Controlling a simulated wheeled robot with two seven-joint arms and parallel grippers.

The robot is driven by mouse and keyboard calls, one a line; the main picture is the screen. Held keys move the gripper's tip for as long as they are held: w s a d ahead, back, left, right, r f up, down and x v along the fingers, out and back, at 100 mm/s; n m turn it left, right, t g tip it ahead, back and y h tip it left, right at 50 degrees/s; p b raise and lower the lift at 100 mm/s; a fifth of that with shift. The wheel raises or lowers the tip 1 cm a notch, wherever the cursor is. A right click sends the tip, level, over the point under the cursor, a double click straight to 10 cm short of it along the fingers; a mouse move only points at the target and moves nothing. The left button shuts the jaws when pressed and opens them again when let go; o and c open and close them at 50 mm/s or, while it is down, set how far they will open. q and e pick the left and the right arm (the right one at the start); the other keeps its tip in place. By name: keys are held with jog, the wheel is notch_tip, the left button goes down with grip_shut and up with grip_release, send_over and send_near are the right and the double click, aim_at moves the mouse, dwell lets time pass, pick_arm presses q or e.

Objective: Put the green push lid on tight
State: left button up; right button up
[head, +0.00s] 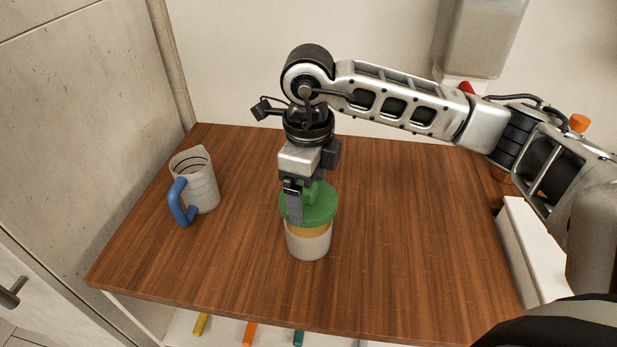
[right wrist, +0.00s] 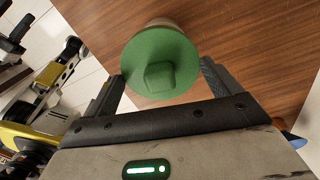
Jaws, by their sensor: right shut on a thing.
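The green push lid (head: 322,207), a round disc with a raised block-shaped knob, is at the mouth of a pale jar (head: 308,245) with a tan band just under the lid. The jar stands upright near the front middle of the wooden table. My right gripper (head: 306,197) points down from above and is shut on the lid's knob. The lid also shows in the right wrist view (right wrist: 183,60), between the two fingers (right wrist: 162,88), and hides most of the jar there. I cannot tell whether the lid is fully seated. My left gripper is not in view.
A clear measuring jug (head: 203,185) with a blue handle stands on the left of the wooden table (head: 420,240). Yellow, orange and green handles (head: 249,333) show below the front edge. A white block (head: 530,245) is at the right edge. The table around the jar is clear.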

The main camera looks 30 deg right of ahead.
aim_at(309, 208)
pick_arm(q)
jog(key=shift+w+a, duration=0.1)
pick_arm(e)
jog(key=m, duration=0.3)
jog(key=shift+w+r+m, duration=0.15)
jog(key=shift+r+m, duration=0.05)
jog(key=shift+m, duration=0.1)
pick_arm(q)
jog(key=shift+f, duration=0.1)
pick_arm(e)
jog(key=shift+f, duration=0.1)
notch_tip(309, 208, down, 2)
jog(key=b, duration=0.2)
jog(key=shift+f+b, duration=0.25)
jog(key=shift+b, duration=0.1)
jog(key=shift+d+f+b, duration=0.1)
jog(key=shift+f+b, duration=0.55)
jog(key=shift+f, duration=0.05)
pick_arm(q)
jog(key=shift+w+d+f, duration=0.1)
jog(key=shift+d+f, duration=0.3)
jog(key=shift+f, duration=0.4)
pick_arm(e)
jog(key=shift+f, duration=0.3)
pick_arm(q)
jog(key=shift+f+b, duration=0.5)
jog(key=shift+b, duration=0.2)
